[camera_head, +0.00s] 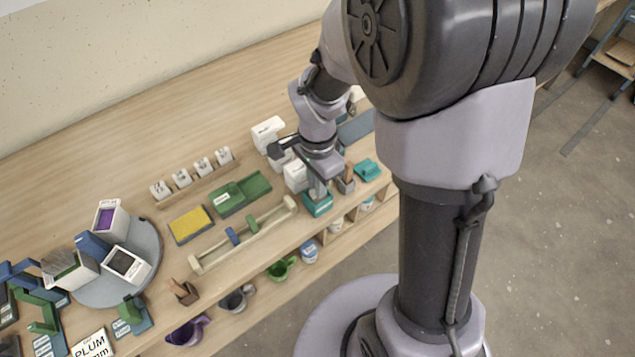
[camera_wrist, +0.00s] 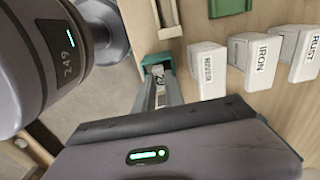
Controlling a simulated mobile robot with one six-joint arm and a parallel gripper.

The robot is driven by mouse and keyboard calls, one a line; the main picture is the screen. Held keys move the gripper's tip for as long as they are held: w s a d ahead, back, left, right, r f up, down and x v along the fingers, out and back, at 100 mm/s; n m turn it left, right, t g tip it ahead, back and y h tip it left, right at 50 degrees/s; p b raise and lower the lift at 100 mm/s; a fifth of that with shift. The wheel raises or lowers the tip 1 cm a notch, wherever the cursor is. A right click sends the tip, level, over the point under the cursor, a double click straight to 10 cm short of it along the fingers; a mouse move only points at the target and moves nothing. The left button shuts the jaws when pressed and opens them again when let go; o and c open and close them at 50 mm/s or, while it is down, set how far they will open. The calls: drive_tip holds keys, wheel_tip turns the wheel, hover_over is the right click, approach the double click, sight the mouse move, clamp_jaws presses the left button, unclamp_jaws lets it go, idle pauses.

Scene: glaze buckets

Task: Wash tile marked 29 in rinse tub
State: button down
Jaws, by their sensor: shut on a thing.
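My gripper (camera_head: 318,192) points down over a small teal tub (camera_head: 319,208) near the bench's front edge. In the wrist view my gripper (camera_wrist: 160,84) is shut on a small pale tile (camera_wrist: 158,77) with a dark mark that looks like 29. The tile is at the mouth of the teal tub (camera_wrist: 155,60); how deep it sits is hard to tell. In the head view the fingers and tub hide the tile. The tub's label is not readable.
White boxes, one marked IRON (camera_wrist: 263,62) and one RUST (camera_wrist: 297,50), stand close beside the gripper. A yellow sponge (camera_head: 191,225), a green tray (camera_head: 240,194), a wooden rack (camera_head: 243,236) and several small white labelled blocks (camera_head: 181,178) lie left. Another teal item (camera_head: 367,170) is right.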

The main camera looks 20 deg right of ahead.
drive_tip(key=shift+f, duration=0.3)
drive_tip(key=shift+r, duration=0.45)
drive_tip(key=shift+f, duration=0.45)
drive_tip(key=shift+r, duration=0.45)
drive_tip(key=shift+f+b, duration=0.4)
drive_tip(key=shift+f, duration=0.05)
drive_tip(key=shift+r+p, duration=0.35)
drive_tip(key=shift+r, duration=0.1)
drive_tip(key=shift+f+b, duration=0.45)
drive_tip(key=shift+b, duration=0.05)
drive_tip(key=shift+r, duration=0.15)
